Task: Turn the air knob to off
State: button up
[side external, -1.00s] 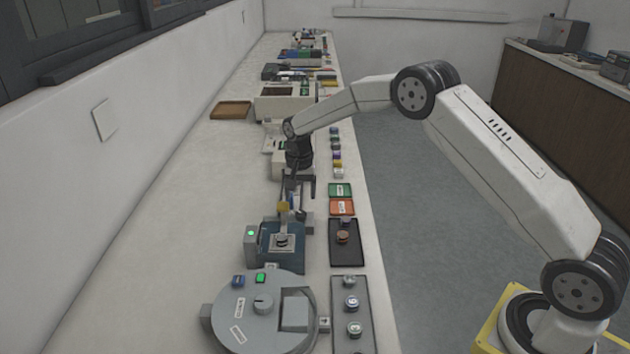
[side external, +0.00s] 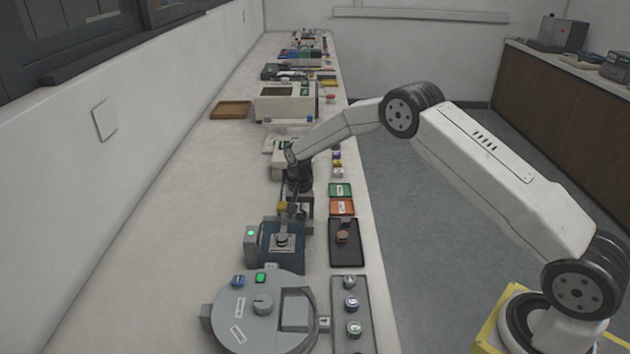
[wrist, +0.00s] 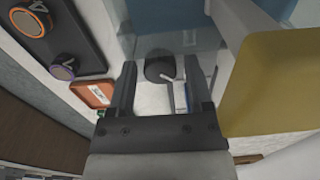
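In the wrist view my gripper (wrist: 160,88) is open, with one dark finger on each side. A dark round knob (wrist: 158,64), which looks like the air knob, shows ahead between the fingertips, with a pale bar beside it. I see no finger touching it; its marking is too small to read. In the side view my gripper (side external: 296,208) points down, just behind the blue-based mounting press (side external: 283,243). The knob is hidden there by my gripper and the press. A yellow block (wrist: 270,85) fills the right of the wrist view, close to the right finger.
A black tray (side external: 346,257) with round mounts and an orange tray (side external: 342,207) lie to the right. A grey box with a green light (side external: 250,246) adjoins the press. A round grey machine (side external: 240,300) stands in front. The bench's left side is clear.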

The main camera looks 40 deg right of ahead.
grip_shut()
jog(key=shift+n, duration=0.4)
jog(key=n, duration=0.6)
jog(key=shift+n, duration=0.4)
jog(key=n, duration=0.4)
jog(key=shift+n, duration=0.3)
jog(key=shift+d+n, duration=0.1)
jog(key=shift+n, duration=1.7)
